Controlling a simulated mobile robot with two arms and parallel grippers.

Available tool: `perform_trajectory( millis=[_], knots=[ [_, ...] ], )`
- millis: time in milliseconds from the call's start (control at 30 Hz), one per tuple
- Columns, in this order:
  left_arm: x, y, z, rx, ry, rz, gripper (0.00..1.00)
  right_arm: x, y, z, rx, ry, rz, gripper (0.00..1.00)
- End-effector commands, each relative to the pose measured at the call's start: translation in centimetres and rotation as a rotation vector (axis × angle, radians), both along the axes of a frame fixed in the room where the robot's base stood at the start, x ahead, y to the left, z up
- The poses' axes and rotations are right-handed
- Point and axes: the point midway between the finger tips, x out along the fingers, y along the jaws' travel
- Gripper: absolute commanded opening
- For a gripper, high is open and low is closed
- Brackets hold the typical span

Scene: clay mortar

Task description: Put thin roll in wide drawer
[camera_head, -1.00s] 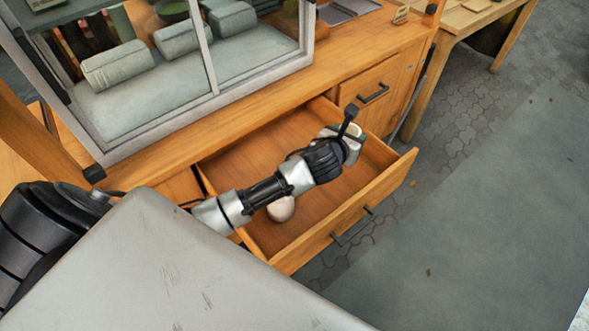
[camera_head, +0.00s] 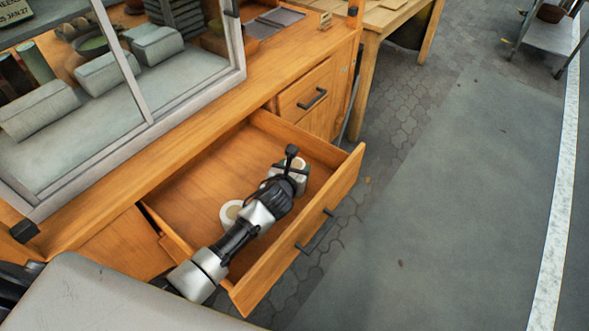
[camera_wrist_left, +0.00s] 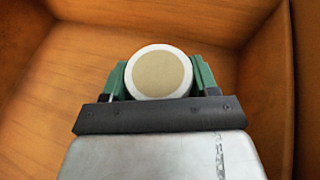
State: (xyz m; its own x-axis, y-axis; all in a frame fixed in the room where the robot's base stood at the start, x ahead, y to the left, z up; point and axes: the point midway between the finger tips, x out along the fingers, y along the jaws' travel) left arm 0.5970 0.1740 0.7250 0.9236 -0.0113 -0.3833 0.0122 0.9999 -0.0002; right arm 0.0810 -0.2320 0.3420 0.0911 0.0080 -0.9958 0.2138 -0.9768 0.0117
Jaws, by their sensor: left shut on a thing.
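The wide drawer (camera_head: 341,184) is pulled open below the counter. My left gripper (camera_head: 297,172) is inside the drawer's outline in the head view, toward its far right end. In the left wrist view its green fingers are shut on the thin roll (camera_wrist_left: 160,74), a white ring with a beige round end. The roll is between the fingers, with the wooden drawer floor (camera_wrist_left: 70,65) and walls around it. How far it is above the floor is hard to tell. My right gripper is out of view.
A glass case (camera_head: 165,112) stands on the counter. A smaller drawer (camera_head: 303,92), shut, is to the right of the open one. A wooden table (camera_head: 385,22) is beyond. Open paved floor (camera_head: 450,200) lies to the right.

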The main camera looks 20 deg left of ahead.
Motion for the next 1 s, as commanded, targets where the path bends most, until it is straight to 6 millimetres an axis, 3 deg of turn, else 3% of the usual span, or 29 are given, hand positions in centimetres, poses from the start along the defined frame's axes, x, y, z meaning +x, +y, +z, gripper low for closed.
perform_trajectory(
  millis=[100,133,300,600,1000],
  knots=[
    [0.0,0.0,-0.3,0.000,0.001,0.000,0.25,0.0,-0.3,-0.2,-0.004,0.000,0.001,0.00],
    [0.0,0.0,-0.3,0.000,0.001,0.000,0.62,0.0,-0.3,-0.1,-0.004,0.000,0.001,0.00],
    [0.0,0.0,-0.2,0.000,0.000,0.000,0.85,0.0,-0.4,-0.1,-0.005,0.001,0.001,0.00],
    [-0.1,0.0,0.2,0.000,0.000,0.000,0.85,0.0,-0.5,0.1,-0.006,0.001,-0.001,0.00],
    [-5.7,0.1,2.5,0.001,0.000,0.000,0.85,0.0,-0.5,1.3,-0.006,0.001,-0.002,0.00]
  ],
)
